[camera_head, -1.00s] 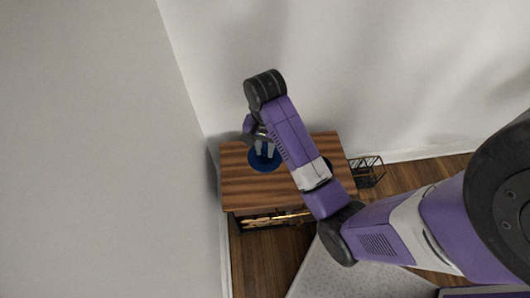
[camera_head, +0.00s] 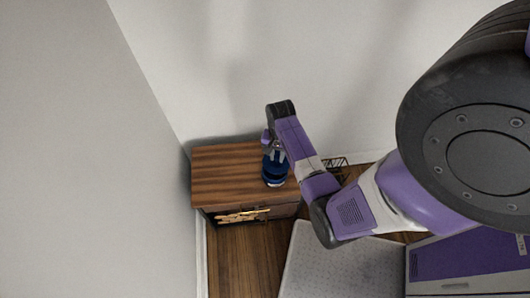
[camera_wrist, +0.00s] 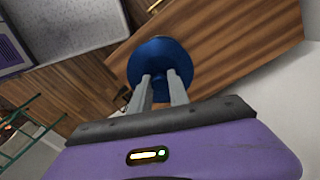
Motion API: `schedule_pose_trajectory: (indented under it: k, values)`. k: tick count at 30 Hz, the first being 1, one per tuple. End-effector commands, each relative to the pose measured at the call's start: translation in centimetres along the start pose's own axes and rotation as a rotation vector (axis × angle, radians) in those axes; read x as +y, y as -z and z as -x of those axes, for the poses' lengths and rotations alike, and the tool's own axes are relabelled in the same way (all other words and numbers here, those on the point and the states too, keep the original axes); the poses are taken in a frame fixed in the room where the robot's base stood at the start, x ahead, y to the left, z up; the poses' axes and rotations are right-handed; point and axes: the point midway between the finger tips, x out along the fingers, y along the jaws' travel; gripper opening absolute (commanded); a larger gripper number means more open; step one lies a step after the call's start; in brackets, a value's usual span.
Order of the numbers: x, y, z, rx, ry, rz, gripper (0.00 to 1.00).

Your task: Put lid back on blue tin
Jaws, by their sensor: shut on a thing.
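My gripper (camera_head: 275,150) is shut on the blue lid (camera_wrist: 160,52). In the wrist view my two fingertips (camera_wrist: 159,80) meet at the middle of the round lid, which hides what lies beneath it. In the head view the blue tin (camera_head: 274,178) stands near the right end of the wooden cabinet top. The lid and gripper are over the tin in that view. The blue shapes overlap, so I cannot tell whether the lid touches the tin or is seated on it.
The wooden cabinet (camera_head: 225,170) stands against the wall, its top clear left of the tin. A black wire rack (camera_head: 335,165) is on the floor to its right. A pale rug (camera_head: 345,265) lies in front.

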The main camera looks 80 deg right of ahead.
Motion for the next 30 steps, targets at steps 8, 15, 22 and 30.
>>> schedule_pose_trajectory:
  k: [8,15,22,30]
  values:
    - [-0.5,0.7,-0.7,0.001,0.001,0.034,0.00]
    - [-0.5,0.6,-2.1,0.000,0.001,0.033,0.00]
    - [-0.5,0.6,-4.0,0.001,0.001,0.033,0.00]
    - [-0.5,0.7,-6.0,0.001,0.001,0.033,0.00]
